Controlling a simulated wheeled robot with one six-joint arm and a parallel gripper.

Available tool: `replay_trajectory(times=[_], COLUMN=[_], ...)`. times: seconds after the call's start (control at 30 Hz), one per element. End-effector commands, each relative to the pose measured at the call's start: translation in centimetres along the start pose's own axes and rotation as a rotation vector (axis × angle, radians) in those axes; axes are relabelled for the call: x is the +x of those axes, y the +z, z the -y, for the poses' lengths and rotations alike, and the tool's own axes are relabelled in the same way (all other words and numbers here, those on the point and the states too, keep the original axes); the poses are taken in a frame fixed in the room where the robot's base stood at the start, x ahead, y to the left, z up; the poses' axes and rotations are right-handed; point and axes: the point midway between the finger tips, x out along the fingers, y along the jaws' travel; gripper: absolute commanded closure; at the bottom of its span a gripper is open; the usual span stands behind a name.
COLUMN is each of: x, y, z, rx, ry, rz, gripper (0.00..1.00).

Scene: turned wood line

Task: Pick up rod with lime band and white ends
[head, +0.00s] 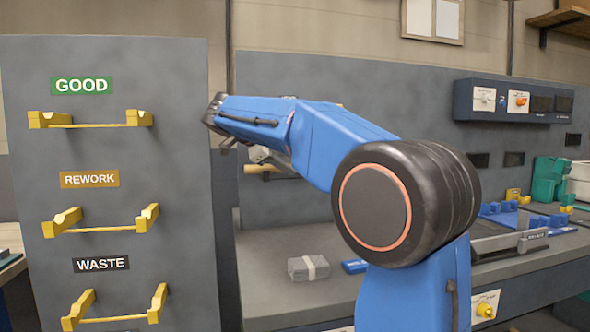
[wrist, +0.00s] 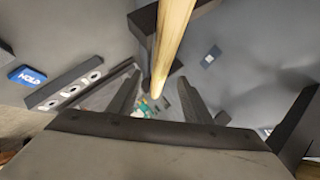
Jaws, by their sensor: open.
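A pale wooden rod (wrist: 172,35) runs down from the top edge of the wrist view to between my gripper's fingers (wrist: 159,77). Its near end looks whitish; no lime band shows, so I cannot tell whether it is the named rod. My gripper is open, with dark fingers on either side of the rod's end and visible gaps. In the head view, my gripper is mostly hidden behind my blue arm. A short yellowish piece (head: 262,169) shows below my wrist there; I cannot tell whether it is the rod or a bracket.
A board at left carries yellow brackets under GOOD (head: 82,86), REWORK (head: 89,179) and WASTE (head: 101,264) signs. On the bench (head: 275,300) lies a grey block with a pale strap (head: 308,267). A blue HOLD sign (wrist: 27,75) shows in the wrist view. Blue fixtures and teal bins (head: 548,178) stand right.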

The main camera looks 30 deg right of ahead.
Motion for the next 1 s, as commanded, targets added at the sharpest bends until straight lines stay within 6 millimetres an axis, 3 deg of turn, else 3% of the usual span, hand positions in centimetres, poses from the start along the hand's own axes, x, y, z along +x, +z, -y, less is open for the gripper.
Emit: replay_trajectory(times=[0.2,0.47,0.5,0.7,1.0], x=[3.0,3.6,3.6,3.6,3.6], y=[0.0,0.1,0.1,0.1,0.0], z=[-0.1,0.0,0.0,0.0,0.1], rx=[0.000,0.000,0.000,0.000,0.000], ry=[0.002,0.000,0.000,0.000,0.000], rz=[-0.002,0.000,0.000,-0.001,-0.001], gripper=[0.55,0.55,0.57,1.00,1.00])
